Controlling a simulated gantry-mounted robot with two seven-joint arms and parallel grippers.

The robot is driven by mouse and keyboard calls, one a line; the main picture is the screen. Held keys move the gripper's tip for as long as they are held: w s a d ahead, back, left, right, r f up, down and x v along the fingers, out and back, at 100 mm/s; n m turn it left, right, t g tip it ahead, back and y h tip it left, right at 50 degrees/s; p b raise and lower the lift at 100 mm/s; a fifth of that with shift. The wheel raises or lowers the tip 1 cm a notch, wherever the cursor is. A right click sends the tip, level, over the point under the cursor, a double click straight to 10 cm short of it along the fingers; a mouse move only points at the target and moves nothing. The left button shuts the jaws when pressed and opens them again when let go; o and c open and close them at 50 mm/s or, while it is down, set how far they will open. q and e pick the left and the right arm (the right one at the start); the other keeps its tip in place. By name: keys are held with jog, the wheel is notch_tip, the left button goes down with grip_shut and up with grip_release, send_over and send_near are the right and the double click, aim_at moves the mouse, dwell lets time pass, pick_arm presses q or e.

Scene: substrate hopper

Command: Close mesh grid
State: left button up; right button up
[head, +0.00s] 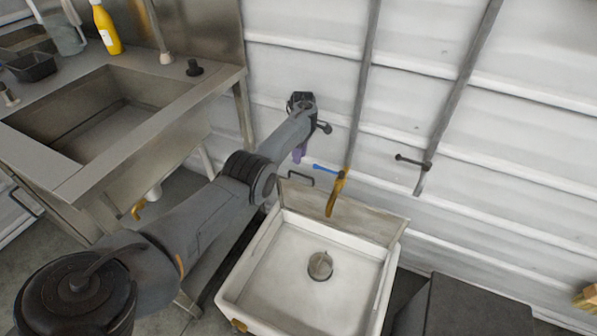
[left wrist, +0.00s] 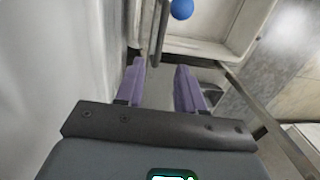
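The mesh grid (head: 368,224) stands raised, roughly upright, along the back edge of the white hopper (head: 262,282). A dark handle (head: 299,176) shows at its upper left. My left gripper (head: 299,154) is near the wall, behind and above that handle. In the left wrist view its two purple fingers (left wrist: 160,68) are spread with nothing visible between them. The raised grid's edge (left wrist: 155,28) appears ahead of the fingertips, seemingly apart from them. The hopper rim (left wrist: 200,48) shows beyond it. My right gripper is in neither view.
A blue-handled lever (head: 326,170) and a yellow part (head: 337,195) are by the grid's back; a blue ball end (left wrist: 182,8) shows in the wrist view. A steel sink (head: 110,118) stands left. The ribbed wall (head: 480,130) is close behind. A dark box (head: 465,308) stands right.

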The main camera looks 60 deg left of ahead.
aim_at(298, 173)
pick_arm(q)
jog(key=f+b, duration=0.1)
jog(key=f, duration=0.2)
jog(key=f+b, duration=0.1)
jog(key=f, duration=0.1)
jog(key=shift+s+d+f+b, duration=0.1)
jog(key=shift+s+f+b, duration=0.1)
jog(key=shift+f+b, duration=0.2)
jog(key=shift+s+d+f, duration=0.1)
jog(key=shift+f, duration=0.5)
jog(key=shift+c, duration=0.5)
grip_shut()
